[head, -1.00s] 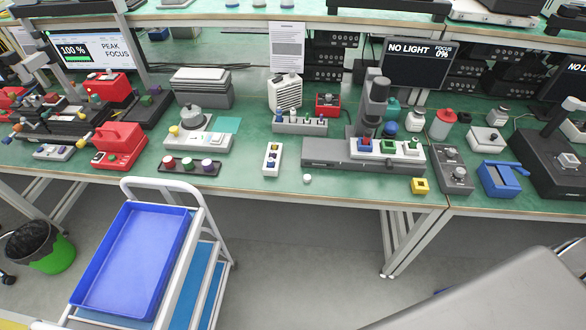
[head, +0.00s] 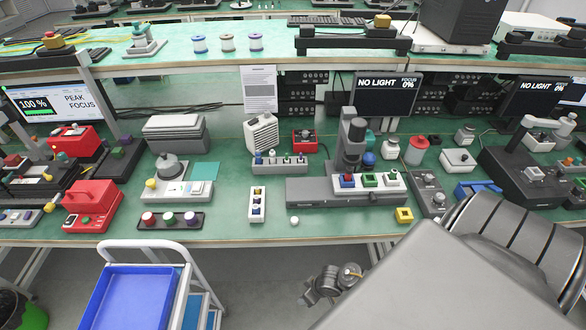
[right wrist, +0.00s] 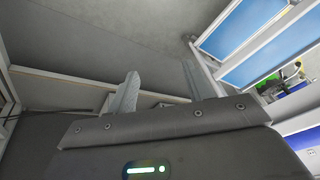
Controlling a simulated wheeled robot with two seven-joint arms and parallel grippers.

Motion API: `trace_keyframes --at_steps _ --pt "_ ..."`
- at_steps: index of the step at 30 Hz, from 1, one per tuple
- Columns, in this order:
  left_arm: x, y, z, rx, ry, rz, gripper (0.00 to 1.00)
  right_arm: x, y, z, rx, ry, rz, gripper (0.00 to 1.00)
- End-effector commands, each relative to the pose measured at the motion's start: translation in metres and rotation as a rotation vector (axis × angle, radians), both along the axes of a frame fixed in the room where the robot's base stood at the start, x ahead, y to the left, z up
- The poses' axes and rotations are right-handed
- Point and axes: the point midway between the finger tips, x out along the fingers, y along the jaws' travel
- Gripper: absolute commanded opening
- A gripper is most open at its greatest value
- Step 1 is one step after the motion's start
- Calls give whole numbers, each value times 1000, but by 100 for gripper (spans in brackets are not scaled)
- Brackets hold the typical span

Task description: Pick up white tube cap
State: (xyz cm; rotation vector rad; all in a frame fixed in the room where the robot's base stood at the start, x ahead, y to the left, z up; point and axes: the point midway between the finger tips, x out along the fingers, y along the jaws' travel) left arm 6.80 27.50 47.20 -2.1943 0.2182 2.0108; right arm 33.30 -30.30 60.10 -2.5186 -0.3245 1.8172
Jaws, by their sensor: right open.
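A small white round cap (head: 294,221) sits alone on the green tabletop near its front edge in the head view. My right gripper shows in the right wrist view (right wrist: 160,90) with its two fingers apart and nothing between them. In the head view, the end of my right arm appears low in front of the bench, below the table edge and below right of the cap, clear of it. The cap is not seen in the right wrist view. My left gripper is not in view.
Near the cap are a white block with sockets (head: 257,204), a grey stage (head: 312,193) and a yellow square piece (head: 404,215). A cart with a blue tray (head: 133,297) stands at front left. The tabletop directly around the cap is clear.

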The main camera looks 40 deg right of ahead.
Motion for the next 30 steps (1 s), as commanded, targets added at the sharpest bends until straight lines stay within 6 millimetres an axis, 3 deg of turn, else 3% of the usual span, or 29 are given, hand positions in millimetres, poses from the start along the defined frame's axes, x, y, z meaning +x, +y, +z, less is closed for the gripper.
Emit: trace_keyframes --at_steps 1,3,6,9,12,17,21,26,30 --pt "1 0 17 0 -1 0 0 32 -5 52 -2 -37 24 51" --pt "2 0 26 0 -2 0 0 61 -9 104 -13 -70 52 51" --pt "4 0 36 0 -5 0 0 87 -14 164 -47 -109 85 51" --pt "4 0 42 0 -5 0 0 106 -25 209 -85 -138 107 51" --pt "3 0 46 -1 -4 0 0 123 -47 237 -90 -128 104 51" --pt "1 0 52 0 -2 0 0 136 -78 276 -111 -106 87 51" --pt "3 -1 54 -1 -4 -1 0 138 -92 292 -122 -88 73 51" --pt "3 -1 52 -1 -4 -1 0 139 -93 289 -121 -83 71 51" --pt "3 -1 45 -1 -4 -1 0 146 -91 269 -119 -83 68 51"
